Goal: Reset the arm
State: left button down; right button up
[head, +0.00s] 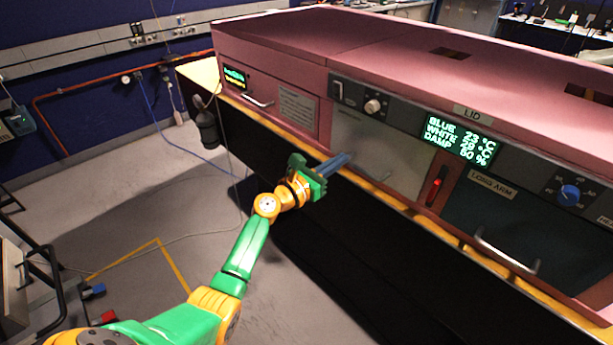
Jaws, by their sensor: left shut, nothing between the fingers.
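My left arm, green and yellow, reaches in from the lower left. Its left gripper (338,163) has blue-grey fingers that are shut with nothing between them. The fingertips are in front of the lower edge of a plain grey panel (378,150) on the pink enclosure (330,38); I cannot tell whether they touch it. My right gripper is not in view.
The enclosure has a display (458,138), a red-lit switch (436,190), a blue knob (570,193) and a drawer handle (507,252). A yellowish ledge (455,230) runs along its front. Open floor (130,215) lies to the left.

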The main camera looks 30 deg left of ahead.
pick_arm(q)
jog(key=v, duration=0.8)
jog(key=s+f+m+g+y, duration=0.1)
jog(key=s+f+m+g, duration=0.25)
jog(key=f, duration=0.65)
jog(key=s+f+m+g+y, duration=0.2)
jog(key=s+f+m, duration=0.25)
jog(key=f, duration=0.55)
jog(key=s+f+m+g+y, duration=0.1)
jog(key=s+f+m+g, duration=0.3)
jog(key=f, duration=0.5)
jog(key=s+f+m+g, duration=0.2)
jog(key=s+f+m, duration=0.3)
jog(key=s, duration=0.5)
jog(key=s+d+f+m+g+y, duration=0.1)
jog(key=s+f+m+g, duration=0.1)
jog(key=s+f+m, duration=0.3)
jog(key=s+d+f+m+g+y, duration=0.1)
jog(key=s+f+m, duration=0.5)
jog(key=s+m, duration=0.6)
jog(key=s+g, duration=0.1)
jog(key=s, duration=0.1)
jog(key=shift+s+m+g, duration=0.3)
jog(key=shift+s+g, duration=0.05)
jog(key=c, duration=1.6)
grip_release()
jog(key=shift+d, duration=0.1)
